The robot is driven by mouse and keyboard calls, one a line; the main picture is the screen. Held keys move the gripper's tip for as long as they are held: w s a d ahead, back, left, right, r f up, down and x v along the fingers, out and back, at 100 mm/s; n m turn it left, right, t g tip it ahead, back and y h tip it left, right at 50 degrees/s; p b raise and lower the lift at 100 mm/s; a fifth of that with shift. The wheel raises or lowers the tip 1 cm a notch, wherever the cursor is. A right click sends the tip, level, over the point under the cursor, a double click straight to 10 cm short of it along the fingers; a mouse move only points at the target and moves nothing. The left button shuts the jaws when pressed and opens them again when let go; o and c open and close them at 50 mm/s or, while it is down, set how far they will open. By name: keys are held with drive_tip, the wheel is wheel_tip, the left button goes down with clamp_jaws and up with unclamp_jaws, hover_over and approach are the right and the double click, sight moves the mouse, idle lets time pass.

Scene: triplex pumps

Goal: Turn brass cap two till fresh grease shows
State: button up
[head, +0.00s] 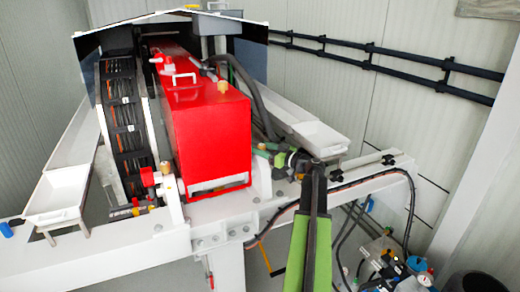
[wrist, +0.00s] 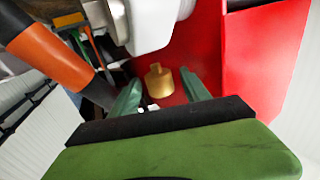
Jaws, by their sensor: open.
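A brass cap (wrist: 159,80) stands against the red pump housing in the wrist view. It is a short, round piece with a narrower top. My gripper (wrist: 161,86) is open, with one green finger on each side of the cap and a visible gap to each. I cannot tell how deep the cap lies between the fingers or whether it is cap two. In the head view my gripper (head: 268,152) is at the right side of the red housing (head: 215,130). No grease can be made out.
A white block (wrist: 150,22) and an orange-and-black hose (wrist: 48,55) are close above and left of the cap in the wrist view. In the head view, a white tray (head: 318,138) and white beam (head: 375,176) lie to the right, with black rails (head: 385,60) on the wall.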

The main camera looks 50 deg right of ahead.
drive_tip(key=shift+w, duration=0.4)
clamp_jaws()
drive_tip(key=shift+a, duration=0.15)
drive_tip(key=shift+m+h, duration=0.3)
drive_tip(key=shift+h, duration=0.2)
drive_tip(key=shift+s+a+h, duration=0.1)
drive_tip(key=shift+h, duration=0.2)
drive_tip(key=m+h, duration=0.3)
drive_tip(key=h, duration=0.2)
drive_tip(key=shift+m+g, duration=0.3)
drive_tip(key=m+g+h, duration=0.2)
drive_tip(key=h, duration=0.1)
drive_tip(key=m+g+h, duration=0.1)
drive_tip(key=m+h, duration=0.1)
drive_tip(key=h, duration=0.1)
drive_tip(key=shift+m+g+h, duration=0.4)
drive_tip(key=shift+m, duration=0.3)
